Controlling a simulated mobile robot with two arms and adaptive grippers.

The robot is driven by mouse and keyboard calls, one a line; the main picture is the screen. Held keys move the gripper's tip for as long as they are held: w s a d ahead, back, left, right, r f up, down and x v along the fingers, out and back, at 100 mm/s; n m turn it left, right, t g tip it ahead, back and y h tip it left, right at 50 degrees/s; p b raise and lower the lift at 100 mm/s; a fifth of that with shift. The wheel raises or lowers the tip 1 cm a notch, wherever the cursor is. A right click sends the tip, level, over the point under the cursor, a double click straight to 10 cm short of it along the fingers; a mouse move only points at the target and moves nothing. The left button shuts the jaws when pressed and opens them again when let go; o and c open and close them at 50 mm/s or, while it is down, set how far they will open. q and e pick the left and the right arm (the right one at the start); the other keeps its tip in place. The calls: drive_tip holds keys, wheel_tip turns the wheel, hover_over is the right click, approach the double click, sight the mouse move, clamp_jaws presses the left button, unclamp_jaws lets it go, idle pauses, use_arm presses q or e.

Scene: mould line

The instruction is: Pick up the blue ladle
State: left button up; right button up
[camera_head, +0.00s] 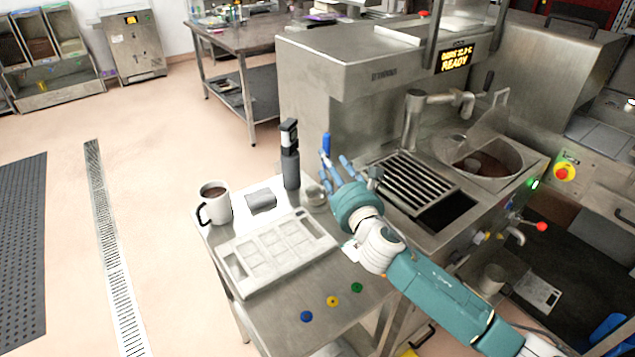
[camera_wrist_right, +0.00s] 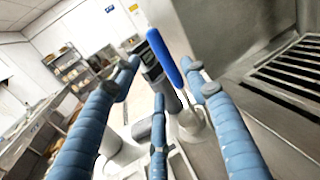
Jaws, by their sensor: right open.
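The blue ladle (camera_head: 326,145) stands upright with its blue handle at the top, above a small metal pot (camera_head: 316,196) on the side table. Its lower part is hidden in the head view. In the right wrist view the blue handle (camera_wrist_right: 165,57) leans slightly and its metal shaft runs down behind my fingers. My right gripper (camera_head: 335,170) is open with its blue fingers pointing at the ladle. In the wrist view the fingers (camera_wrist_right: 160,92) are spread and the handle shows beyond them; whether any finger touches it I cannot tell. My left gripper is not in view.
The side table (camera_head: 345,312) holds a pale mould tray (camera_head: 275,252), a mug of brown liquid (camera_head: 214,205), a grey block (camera_head: 261,200) and a dark upright hand tool (camera_head: 290,165). The steel machine with its grate (camera_head: 413,184) stands close on the right.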

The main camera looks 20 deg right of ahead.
drive_tip(key=w, duration=0.1)
drive_tip(key=p, duration=0.1)
hover_over(325, 169)
drive_tip(key=shift+w+a+f, duration=0.1)
drive_tip(key=shift+w, duration=0.25)
drive_tip(key=shift+c, duration=0.6)
clamp_jaws()
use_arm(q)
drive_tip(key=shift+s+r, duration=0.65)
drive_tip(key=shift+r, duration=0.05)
